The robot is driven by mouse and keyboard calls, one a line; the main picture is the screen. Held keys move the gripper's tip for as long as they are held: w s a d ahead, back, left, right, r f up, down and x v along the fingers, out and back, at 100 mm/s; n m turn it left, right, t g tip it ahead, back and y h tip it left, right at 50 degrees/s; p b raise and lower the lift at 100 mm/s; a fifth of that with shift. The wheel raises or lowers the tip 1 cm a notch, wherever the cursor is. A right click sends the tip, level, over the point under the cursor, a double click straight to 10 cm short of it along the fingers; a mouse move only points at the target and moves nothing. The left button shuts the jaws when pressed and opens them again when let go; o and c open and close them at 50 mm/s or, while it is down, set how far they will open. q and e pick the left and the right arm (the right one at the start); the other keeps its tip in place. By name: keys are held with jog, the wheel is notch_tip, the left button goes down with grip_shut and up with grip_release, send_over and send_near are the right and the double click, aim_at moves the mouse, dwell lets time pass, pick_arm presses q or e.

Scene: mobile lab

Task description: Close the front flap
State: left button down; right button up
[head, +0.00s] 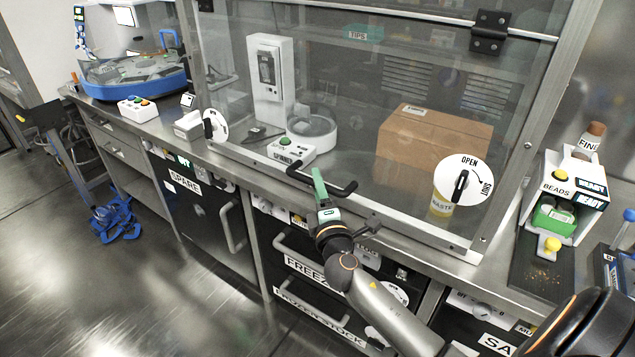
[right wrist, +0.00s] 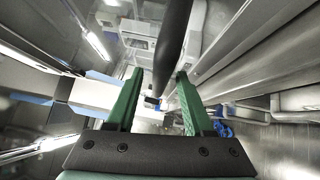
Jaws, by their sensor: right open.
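The front flap (head: 345,105) is a clear panel in a metal frame on the bench enclosure. It hangs down, with its lower edge close to the front sill; any small gap there cannot be made out. A black bar handle (head: 340,190) sits at its lower edge. A right dial marked OPEN and SHUT (head: 474,180) and a left dial (head: 216,126) are at the lower corners, their black levers roughly upright. My right gripper (head: 319,180) is at the handle, its green fingers open; in the right wrist view the black bar (right wrist: 173,45) passes between the fingers (right wrist: 158,98). My left gripper is out of view.
Behind the panel are a cardboard box (head: 428,140), a white instrument (head: 270,75) and a yellow waste container (head: 440,205). A beads box (head: 570,180) stands right of the enclosure. Drawers with bar handles (head: 300,262) lie below the bench. The floor at left is mostly clear.

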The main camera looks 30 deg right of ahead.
jog(key=shift+w+d, duration=0.15)
jog(key=shift+w, duration=0.2)
jog(key=shift+c, duration=0.2)
grip_shut()
dwell(1.0)
